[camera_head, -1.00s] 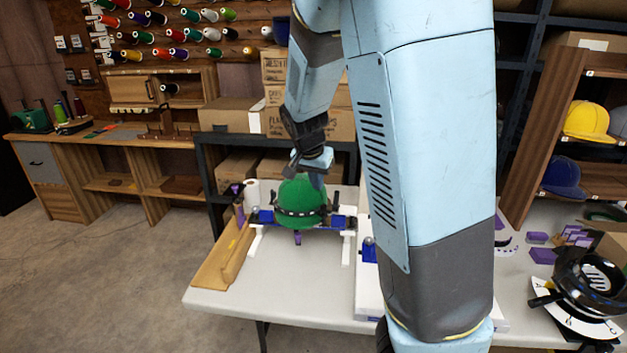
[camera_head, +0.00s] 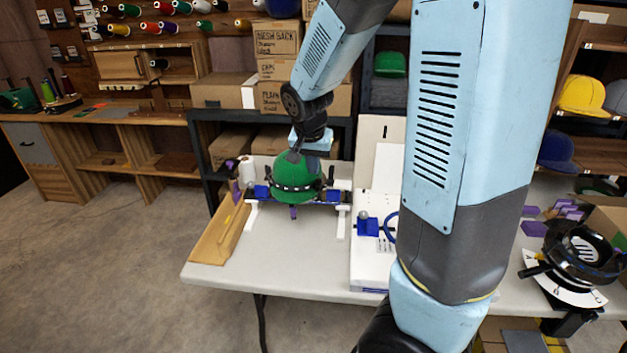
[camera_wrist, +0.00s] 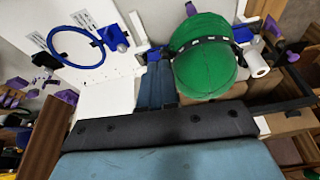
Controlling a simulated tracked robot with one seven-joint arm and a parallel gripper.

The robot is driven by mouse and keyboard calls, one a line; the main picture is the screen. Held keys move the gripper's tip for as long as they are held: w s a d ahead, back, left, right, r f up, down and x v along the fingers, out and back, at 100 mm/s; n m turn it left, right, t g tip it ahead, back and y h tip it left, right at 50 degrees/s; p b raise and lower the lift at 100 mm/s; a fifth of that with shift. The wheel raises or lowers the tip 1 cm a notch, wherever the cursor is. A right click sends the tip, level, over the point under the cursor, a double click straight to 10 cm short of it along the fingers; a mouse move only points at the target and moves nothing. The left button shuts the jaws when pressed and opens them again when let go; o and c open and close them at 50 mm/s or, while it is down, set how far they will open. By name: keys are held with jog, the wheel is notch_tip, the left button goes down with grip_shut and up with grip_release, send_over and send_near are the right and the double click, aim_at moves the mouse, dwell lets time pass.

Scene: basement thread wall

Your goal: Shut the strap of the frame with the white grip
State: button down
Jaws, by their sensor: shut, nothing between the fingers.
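A green cap (camera_head: 291,189) sits on a blue frame holder (camera_head: 327,197) with white legs on the table. A dark band with white marks runs around the cap; it also shows in the wrist view on the cap (camera_wrist: 205,68). My gripper (camera_head: 297,155) is shut and empty, at the top of the cap in the head view. In the wrist view my fingers (camera_wrist: 162,82) lie beside the cap; I cannot tell whether they touch it. A black round frame (camera_head: 583,253) stands at the far right on a white lettered plate. I cannot make out a white grip or an open strap.
A white board with a blue ring (camera_wrist: 76,46) and a blue clamp (camera_head: 368,225) lies right of the cap. A wooden rail (camera_head: 222,232) lies along the table's left side. A white roll (camera_head: 247,171) stands behind. The table's front left is clear.

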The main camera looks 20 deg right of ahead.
jog(key=shift+s+r+n, duration=0.5)
jog(key=shift+s+r, duration=0.15)
jog(key=shift+s, duration=0.25)
send_over(318, 190)
jog(key=s+a, duration=0.1)
jog(key=s, duration=0.1)
jog(key=shift+t, duration=0.4)
jog(key=shift+f, duration=4.75)
jog(key=shift+w+d, duration=0.7)
jog(key=shift+d, duration=0.3)
jog(key=shift+w+d, duration=0.7)
jog(key=shift+d, duration=0.3)
jog(key=shift+a, duration=0.15)
